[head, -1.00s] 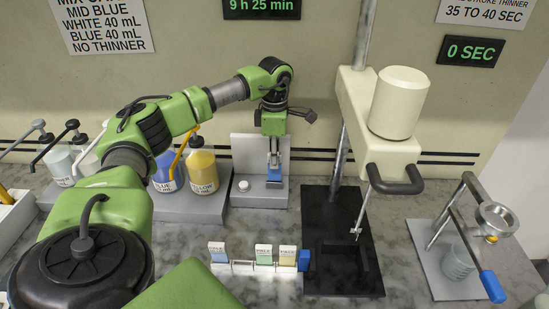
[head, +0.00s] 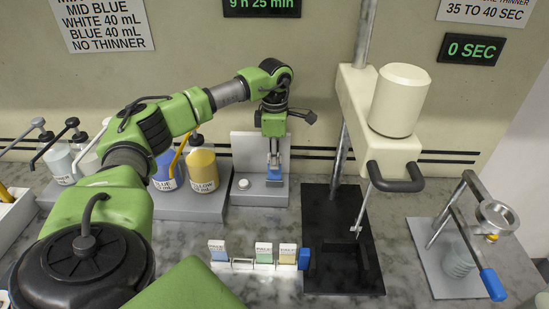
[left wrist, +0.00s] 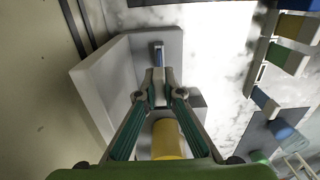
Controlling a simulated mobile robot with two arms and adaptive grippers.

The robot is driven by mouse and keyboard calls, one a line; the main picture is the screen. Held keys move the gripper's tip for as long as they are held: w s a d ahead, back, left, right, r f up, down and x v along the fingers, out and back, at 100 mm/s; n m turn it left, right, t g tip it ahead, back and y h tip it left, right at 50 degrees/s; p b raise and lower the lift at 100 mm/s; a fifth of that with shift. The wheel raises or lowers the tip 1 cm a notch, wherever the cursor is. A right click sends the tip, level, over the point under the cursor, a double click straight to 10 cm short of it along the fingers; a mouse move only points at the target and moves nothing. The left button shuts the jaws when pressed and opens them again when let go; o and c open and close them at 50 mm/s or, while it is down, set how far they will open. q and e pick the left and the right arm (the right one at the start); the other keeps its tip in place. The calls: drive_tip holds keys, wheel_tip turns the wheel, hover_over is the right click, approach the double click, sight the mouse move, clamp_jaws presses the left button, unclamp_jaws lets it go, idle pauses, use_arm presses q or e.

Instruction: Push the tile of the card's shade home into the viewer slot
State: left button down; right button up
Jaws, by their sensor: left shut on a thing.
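The viewer is a grey stand (head: 246,150) with an upright back panel, a flat base and a white round button, against the wall. My left gripper (head: 275,166) points down in front of the panel, shut on a blue tile (head: 275,178). My right gripper is not in view.
A rack (head: 240,265) in front holds several labelled tiles, with a blue block (head: 304,258) at its right end. Bottles (head: 202,172) stand left of the viewer. A black-based mixer (head: 343,270) and a lever stand (head: 445,270) are on the right.

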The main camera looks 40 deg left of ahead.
use_arm(q)
drive_tip(key=shift+f+b, duration=0.5)
drive_tip(key=shift+f, duration=0.5)
drive_tip(key=c, duration=2.1)
unclamp_jaws()
drive_tip(key=shift+r, duration=0.1)
wheel_tip(320, 180, up, 6)
drive_tip(key=p, duration=0.5)
drive_tip(key=shift+r, duration=0.1)
wheel_tip(320, 180, up, 12)
